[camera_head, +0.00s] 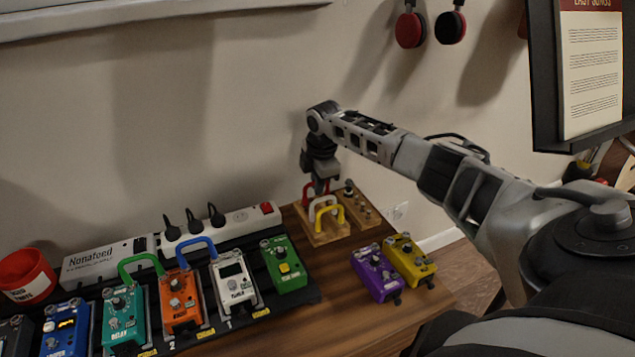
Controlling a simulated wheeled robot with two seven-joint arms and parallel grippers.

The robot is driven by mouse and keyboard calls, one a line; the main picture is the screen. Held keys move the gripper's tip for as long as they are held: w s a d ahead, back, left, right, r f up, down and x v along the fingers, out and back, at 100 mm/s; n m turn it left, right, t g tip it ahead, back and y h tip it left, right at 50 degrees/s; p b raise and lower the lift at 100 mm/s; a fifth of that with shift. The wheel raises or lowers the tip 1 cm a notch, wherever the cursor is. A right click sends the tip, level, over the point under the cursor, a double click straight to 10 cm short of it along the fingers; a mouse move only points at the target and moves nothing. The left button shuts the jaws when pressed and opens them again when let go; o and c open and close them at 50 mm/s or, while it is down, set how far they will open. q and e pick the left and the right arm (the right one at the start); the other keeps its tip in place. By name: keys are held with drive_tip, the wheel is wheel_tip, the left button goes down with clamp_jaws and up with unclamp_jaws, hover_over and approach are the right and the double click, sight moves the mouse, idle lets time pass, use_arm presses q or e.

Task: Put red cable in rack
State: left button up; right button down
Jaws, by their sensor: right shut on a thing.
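The red cable (307,194) is a short curved piece at the wooden rack (322,238) on the right back of the table. My right gripper (320,185) is shut on it from above, and the fingers hide part of it. I cannot tell whether its ends sit in the rack's holes. A white cable (318,203) and a yellow cable (327,211) stand in the rack in front of it. My left gripper is not in view.
A green cable (137,259) and a blue cable (195,243) join pedals on the board at left. A small wooden block with plugs (361,208) stands right of the rack. Purple (376,274) and yellow (409,258) pedals sit in front. Bare tabletop (335,300) lies at front.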

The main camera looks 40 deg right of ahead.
drive_tip(key=shift+d+p, duration=0.1)
drive_tip(key=shift+p, duration=0.55)
idle(0.8)
drive_tip(key=shift+f+b, duration=0.55)
drive_tip(key=shift+f, duration=0.55)
idle(0.6)
drive_tip(key=c, duration=1)
unclamp_jaws()
drive_tip(key=shift+c, duration=0.2)
